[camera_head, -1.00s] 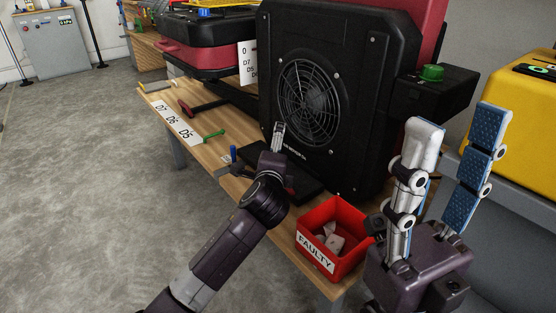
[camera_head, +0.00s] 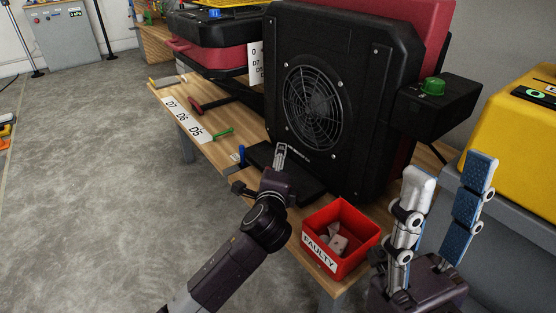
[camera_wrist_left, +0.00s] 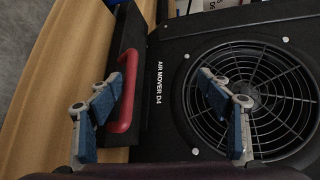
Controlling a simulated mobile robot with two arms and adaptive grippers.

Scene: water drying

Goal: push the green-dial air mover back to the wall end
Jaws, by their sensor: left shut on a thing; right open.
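The green-dial air mover (camera_head: 350,60) is a large upright black unit on the wooden bench, with a round grille and a green dial (camera_head: 433,86) on its side box. It fills the right of the left wrist view (camera_wrist_left: 165,120), lettered "AIR MOVER D4". My left gripper (camera_head: 280,155) is low at its front.
A red "FAULTY" bin (camera_head: 345,265) holding pale pieces stands at the bench's near end. Tools and a D7-D6-D5 label strip (camera_head: 188,118) lie along the left edge. A red-and-black case (camera_head: 200,50) stands behind; a yellow case (camera_head: 520,125) is at right.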

